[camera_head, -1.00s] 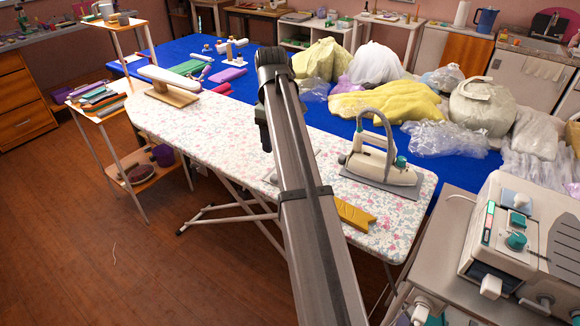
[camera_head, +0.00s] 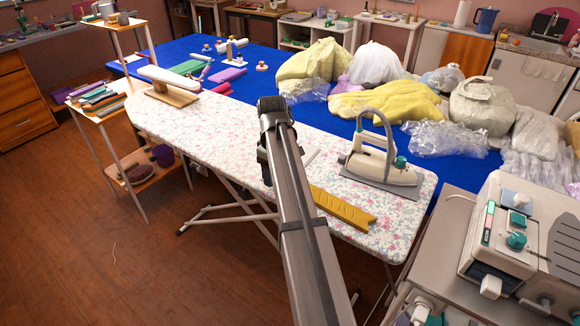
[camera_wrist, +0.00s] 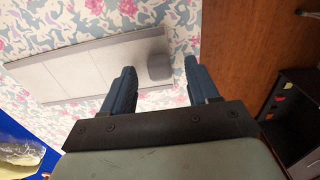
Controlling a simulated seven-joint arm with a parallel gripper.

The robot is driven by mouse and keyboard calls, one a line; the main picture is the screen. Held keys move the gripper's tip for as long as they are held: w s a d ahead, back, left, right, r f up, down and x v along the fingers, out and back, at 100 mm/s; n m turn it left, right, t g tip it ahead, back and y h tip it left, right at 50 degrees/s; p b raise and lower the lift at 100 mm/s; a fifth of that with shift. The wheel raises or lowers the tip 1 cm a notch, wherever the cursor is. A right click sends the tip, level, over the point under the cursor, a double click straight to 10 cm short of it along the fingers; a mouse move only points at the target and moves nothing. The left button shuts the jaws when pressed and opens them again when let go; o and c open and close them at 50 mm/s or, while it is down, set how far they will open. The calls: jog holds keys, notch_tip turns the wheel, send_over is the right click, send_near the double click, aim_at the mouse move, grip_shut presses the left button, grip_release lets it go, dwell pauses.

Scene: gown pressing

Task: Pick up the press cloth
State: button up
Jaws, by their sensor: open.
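The press cloth (camera_wrist: 85,72) looks like a flat, pale grey-white rectangle with darker grey edge bands. It lies on the floral ironing board (camera_wrist: 195,14) in the wrist view. In the head view only a pale strip of it (camera_head: 311,155) shows beside my arm, which hides the rest. My gripper (camera_wrist: 160,69) is open above the cloth's end near the board's edge. A small grey tab (camera_wrist: 159,67) at that end appears between the two fingertips. I cannot tell how high the fingers are above it. In the head view my arm mostly hides the gripper.
An iron (camera_head: 385,165) stands on the board to the right of my arm. A yellow notched piece (camera_head: 343,208) lies near the board's front edge. A sleeve board (camera_head: 170,86) stands at the left end. Bagged garments (camera_head: 390,103) cover the blue table behind.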

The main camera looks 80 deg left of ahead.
jog(key=shift+f, duration=0.3)
jog(key=shift+c, duration=0.4)
grip_shut()
